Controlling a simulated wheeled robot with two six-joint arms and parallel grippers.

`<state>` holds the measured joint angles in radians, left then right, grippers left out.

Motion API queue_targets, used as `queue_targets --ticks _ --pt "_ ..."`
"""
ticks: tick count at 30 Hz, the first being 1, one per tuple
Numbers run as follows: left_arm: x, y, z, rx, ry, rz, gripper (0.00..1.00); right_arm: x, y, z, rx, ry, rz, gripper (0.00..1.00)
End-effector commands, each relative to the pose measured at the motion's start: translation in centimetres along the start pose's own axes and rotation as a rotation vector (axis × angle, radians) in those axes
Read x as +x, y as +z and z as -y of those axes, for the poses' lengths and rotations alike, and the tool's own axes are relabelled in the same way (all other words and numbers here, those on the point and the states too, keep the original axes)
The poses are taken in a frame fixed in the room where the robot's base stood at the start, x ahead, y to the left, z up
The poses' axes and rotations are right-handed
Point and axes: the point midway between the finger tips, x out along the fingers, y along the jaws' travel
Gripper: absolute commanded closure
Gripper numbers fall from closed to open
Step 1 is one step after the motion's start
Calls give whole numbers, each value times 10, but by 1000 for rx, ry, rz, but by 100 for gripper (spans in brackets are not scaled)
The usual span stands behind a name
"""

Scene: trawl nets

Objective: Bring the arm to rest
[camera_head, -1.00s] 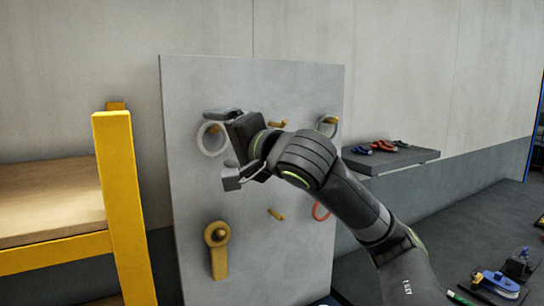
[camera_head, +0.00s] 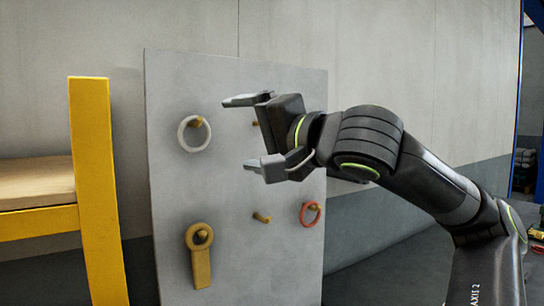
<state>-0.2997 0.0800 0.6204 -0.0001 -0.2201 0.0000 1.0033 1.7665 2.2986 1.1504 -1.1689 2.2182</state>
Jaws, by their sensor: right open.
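My right gripper (camera_head: 244,132) is open and empty in front of the grey peg panel (camera_head: 227,82). Its fingers point left, one above the other, with a wide gap between them. My right arm comes in from the lower right. A white ring (camera_head: 184,140) hangs on a peg at the panel's upper left, apart from the fingers. An orange ring (camera_head: 305,220) hangs on a peg at the lower right. A yellow-brown piece with a round eye (camera_head: 201,266) hangs at the lower left. My left gripper is not in view.
A yellow-framed rack (camera_head: 92,180) with a wooden shelf (camera_head: 35,184) stands left of the panel. A bare peg (camera_head: 262,217) sticks out low in the panel's middle. My arm hides the panel's upper right. Small items (camera_head: 538,238) lie at the right edge.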

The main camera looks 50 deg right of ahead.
Motion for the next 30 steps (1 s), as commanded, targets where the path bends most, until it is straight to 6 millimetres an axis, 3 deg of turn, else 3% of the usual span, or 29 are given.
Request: queue_targets --ticks 1,6,15,24,30 --pt "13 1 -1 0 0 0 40 -8 1 -5 -2 -3 -6 11" --pt "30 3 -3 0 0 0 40 -28 1 -4 1 -4 -4 11" --pt "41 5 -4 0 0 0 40 -49 1 -1 1 -3 -1 11" --pt "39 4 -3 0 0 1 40 -50 -1 2 1 -2 0 11" --pt "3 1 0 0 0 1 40 -50 -14 35 1 -2 0 11"
